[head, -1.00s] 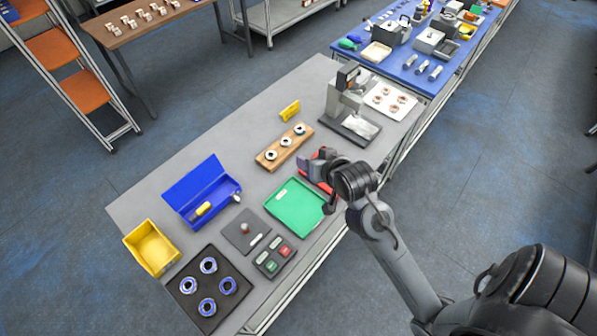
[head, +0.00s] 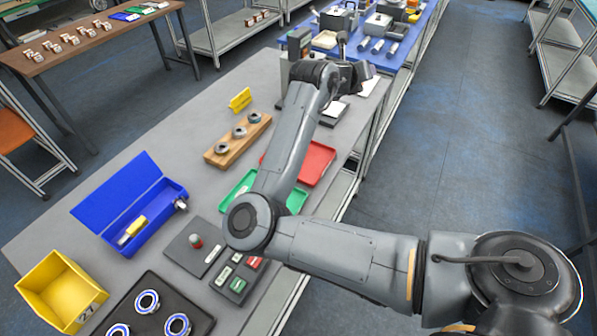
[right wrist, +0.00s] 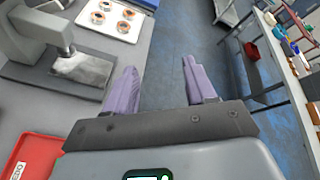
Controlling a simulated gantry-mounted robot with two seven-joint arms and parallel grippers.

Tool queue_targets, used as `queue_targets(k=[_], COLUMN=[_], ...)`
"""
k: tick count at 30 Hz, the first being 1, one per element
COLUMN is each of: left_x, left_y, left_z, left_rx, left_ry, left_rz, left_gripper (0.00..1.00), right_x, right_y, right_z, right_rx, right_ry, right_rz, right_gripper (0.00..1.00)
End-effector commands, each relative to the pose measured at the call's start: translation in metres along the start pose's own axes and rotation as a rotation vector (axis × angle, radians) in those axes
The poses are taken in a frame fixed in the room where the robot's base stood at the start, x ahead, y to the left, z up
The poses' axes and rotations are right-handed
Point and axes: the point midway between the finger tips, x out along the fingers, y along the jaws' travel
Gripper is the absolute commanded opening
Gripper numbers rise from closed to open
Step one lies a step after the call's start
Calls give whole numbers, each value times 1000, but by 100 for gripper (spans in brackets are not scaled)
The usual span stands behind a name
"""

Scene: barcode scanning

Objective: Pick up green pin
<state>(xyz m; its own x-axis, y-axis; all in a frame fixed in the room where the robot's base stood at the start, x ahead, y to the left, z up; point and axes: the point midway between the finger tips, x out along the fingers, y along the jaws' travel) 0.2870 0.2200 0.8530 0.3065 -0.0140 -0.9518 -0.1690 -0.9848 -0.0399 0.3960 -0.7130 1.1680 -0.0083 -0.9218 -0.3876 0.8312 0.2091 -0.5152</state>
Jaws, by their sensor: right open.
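I cannot make out a green pin in either view. In the head view my right gripper (head: 352,76) is at the far end of the grey bench, beside the press. My right arm hides part of the green tray (head: 240,188) and part of the press. My left gripper is not in view.
The press (right wrist: 50,45) and a white plate with copper rings (right wrist: 110,18) are left of the gripper. A red tray (head: 318,160), a wooden block with rings (head: 215,155), a blue box (head: 115,195) and a yellow bin (head: 45,290) occupy the bench. A blue table (head: 405,42) stands beyond.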

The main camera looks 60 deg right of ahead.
Motion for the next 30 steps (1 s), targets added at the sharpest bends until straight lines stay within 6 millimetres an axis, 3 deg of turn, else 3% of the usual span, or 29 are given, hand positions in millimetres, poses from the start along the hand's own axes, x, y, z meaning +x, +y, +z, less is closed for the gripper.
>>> queue_targets(k=[1,6,12,18,21,25,30], left_x=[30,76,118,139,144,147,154], left_y=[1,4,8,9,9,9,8], left_z=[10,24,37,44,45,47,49], left_rx=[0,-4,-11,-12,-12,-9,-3], left_ry=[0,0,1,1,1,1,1], left_rz=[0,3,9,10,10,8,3], left_gripper=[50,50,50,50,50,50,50], right_x=[7,-12,-66,-111,-122,-123,-108], right_y=[28,97,160,186,191,195,204], right_z=[-28,-78,-102,-105,-105,-109,-122], right_rx=[99,342,475,508,512,513,511], right_ry=[81,354,591,706,729,742,743], right_rz=[35,124,214,265,275,278,277], right_gripper=[55,55,55,55,55,55,55])
